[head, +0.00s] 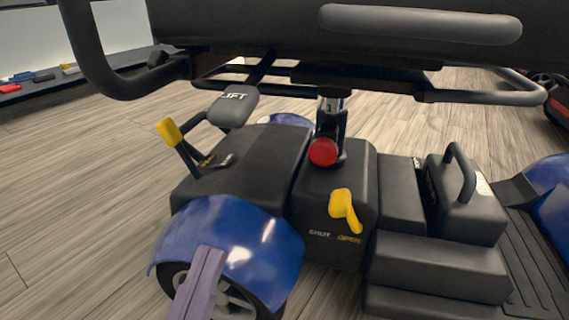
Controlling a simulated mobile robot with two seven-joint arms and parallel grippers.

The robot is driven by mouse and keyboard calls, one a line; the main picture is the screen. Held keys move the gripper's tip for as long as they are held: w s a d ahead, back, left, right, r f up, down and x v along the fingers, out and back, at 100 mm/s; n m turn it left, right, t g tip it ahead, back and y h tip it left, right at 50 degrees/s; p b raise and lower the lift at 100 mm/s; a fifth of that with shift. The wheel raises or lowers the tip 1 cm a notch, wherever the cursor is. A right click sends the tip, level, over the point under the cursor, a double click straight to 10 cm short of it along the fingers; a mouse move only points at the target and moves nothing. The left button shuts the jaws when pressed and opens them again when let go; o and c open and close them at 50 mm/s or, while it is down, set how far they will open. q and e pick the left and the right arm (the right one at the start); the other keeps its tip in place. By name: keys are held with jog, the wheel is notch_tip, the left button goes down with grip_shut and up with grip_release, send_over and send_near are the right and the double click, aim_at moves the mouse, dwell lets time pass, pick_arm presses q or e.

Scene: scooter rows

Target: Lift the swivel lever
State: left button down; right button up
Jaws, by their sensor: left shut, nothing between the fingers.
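A grey paddle marked LIFT (234,108), which looks like the swivel lever, juts out below the left side of the scooter's dark seat (230,22). A black bar runs from it up under the seat. My left gripper (210,256) shows as a slim purple-grey shape at the bottom, in front of the blue rear fender (225,232). It is shut and empty, well below the paddle and apart from it. My right gripper is not in view.
A yellow-tipped lever (169,131) stands left of the paddle. A red knob (323,151) sits on the seat post. A yellow handle (345,208) is by the SHUT/OPEN marks. A curved armrest (88,50) hangs at upper left. Wooden floor (80,180) at left is clear.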

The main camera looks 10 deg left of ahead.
aim_at(235, 106)
pick_arm(q)
jog(key=w+r+p, duration=0.1)
jog(key=w+r, duration=0.7)
dwell(0.4)
jog(key=shift+w+d, duration=0.15)
jog(key=shift+r+p, duration=0.1)
jog(key=shift+p, duration=0.2)
